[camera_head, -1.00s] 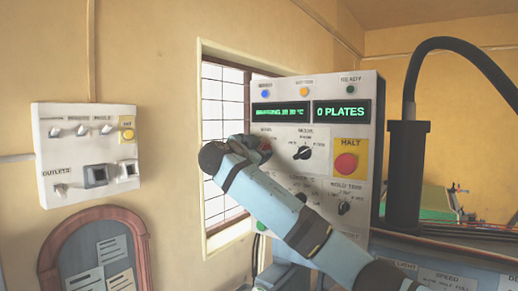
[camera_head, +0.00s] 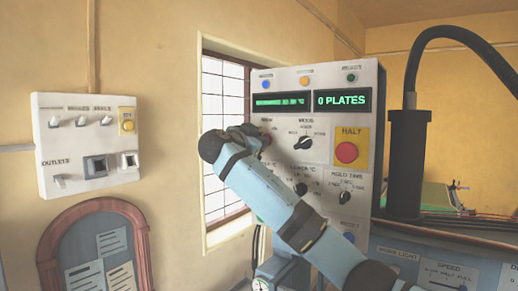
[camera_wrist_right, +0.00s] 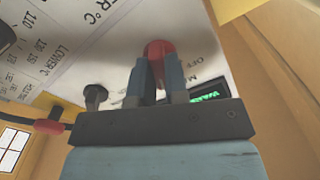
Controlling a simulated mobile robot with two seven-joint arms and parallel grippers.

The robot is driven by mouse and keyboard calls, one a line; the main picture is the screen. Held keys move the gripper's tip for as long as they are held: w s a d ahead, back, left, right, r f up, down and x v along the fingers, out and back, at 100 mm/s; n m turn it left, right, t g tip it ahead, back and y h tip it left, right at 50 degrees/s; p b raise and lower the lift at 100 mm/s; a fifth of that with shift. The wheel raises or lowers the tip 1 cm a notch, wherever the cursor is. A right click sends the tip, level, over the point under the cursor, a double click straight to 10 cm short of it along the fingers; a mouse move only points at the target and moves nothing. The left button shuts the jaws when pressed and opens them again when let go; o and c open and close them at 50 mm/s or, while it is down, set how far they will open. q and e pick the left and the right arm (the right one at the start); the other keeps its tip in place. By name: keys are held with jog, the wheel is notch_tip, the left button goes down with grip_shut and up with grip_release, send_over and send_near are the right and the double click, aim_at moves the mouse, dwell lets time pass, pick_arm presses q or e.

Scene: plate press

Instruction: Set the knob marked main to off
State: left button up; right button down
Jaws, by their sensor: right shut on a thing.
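The grey control panel (camera_head: 318,128) of the press stands in the middle of the head view. Its main knob is the red knob (camera_wrist_right: 158,48) in the right wrist view, beside partly hidden lettering that includes "OFF". My right gripper (camera_wrist_right: 160,68) is shut on this red knob, with one finger on each side. In the head view my right gripper (camera_head: 258,139) is at the panel's upper left, under the main label, and mostly hides the knob. Which mark the knob points at cannot be told. My left gripper is not in view.
A mode knob (camera_head: 303,144) and a red halt button (camera_head: 346,153) sit right of my gripper. Lower knobs (camera_head: 345,197) are below. The display (camera_head: 342,100) reads "0 PLATES". A switch box (camera_head: 88,145) hangs on the left wall. A black post (camera_head: 407,165) stands right.

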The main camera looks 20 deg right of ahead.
jog(key=shift+n+b, duration=1.3)
jog(key=shift+n, duration=4.6)
jog(key=shift+r, duration=0.1)
jog(key=c, duration=1.1)
grip_release()
jog(key=shift+c, duration=0.2)
jog(key=b+v, duration=0.4)
jog(key=v, duration=1)
